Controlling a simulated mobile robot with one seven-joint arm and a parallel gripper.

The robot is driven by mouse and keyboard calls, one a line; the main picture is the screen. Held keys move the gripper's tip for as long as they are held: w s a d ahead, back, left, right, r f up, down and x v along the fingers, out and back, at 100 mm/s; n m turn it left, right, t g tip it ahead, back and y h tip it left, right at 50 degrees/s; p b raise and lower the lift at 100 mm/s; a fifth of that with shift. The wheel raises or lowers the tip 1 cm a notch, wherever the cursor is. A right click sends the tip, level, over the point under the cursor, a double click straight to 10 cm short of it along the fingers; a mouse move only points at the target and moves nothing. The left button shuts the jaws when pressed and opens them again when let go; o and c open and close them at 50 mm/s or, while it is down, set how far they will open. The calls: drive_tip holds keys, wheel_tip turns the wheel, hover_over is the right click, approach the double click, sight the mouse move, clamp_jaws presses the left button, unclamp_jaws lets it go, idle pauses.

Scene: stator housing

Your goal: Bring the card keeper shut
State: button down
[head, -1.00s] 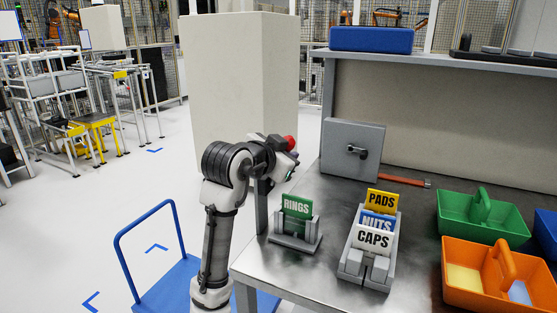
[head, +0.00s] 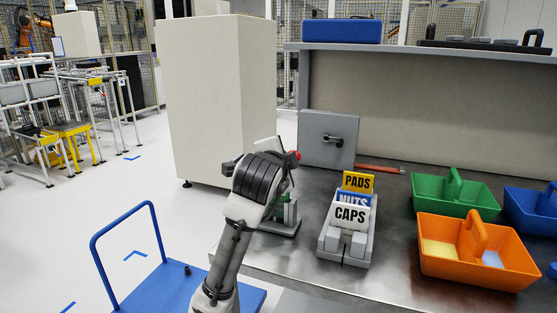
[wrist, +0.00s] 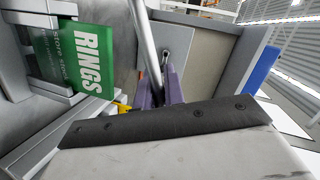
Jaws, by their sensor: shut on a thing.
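The green RINGS card (wrist: 78,58) sits in a grey stand (wrist: 50,110) at the left of the wrist view. In the head view my arm hides most of this stand (head: 285,228) and its card. I cannot clearly identify the card keeper. My gripper (wrist: 160,92) shows as purple fingers beside the card, shut on a slim silver bar (wrist: 143,35). The bar's ends and any attachment are unclear. In the head view the fingers are mostly hidden behind my wrist. A grey rack (head: 329,250) holds yellow PADS (head: 357,182), blue NUTS and white CAPS (head: 350,217) cards.
A grey box with a black handle (head: 328,141) stands behind the rack, near a red-handled tool (head: 380,168). Green (head: 430,187), orange (head: 440,262) and blue (head: 530,205) bins fill the right. A tall beige cabinet (head: 215,100) stands beyond the bench.

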drive_tip(key=shift+s+d+f, duration=0.1)
drive_tip(key=shift+d+f, duration=0.35)
drive_tip(key=shift+f, duration=0.15)
drive_tip(key=c, duration=1.5)
unclamp_jaws()
drive_tip(key=shift+d, duration=0.1)
drive_tip(key=b+v, duration=0.1)
drive_tip(key=v, duration=1.3)
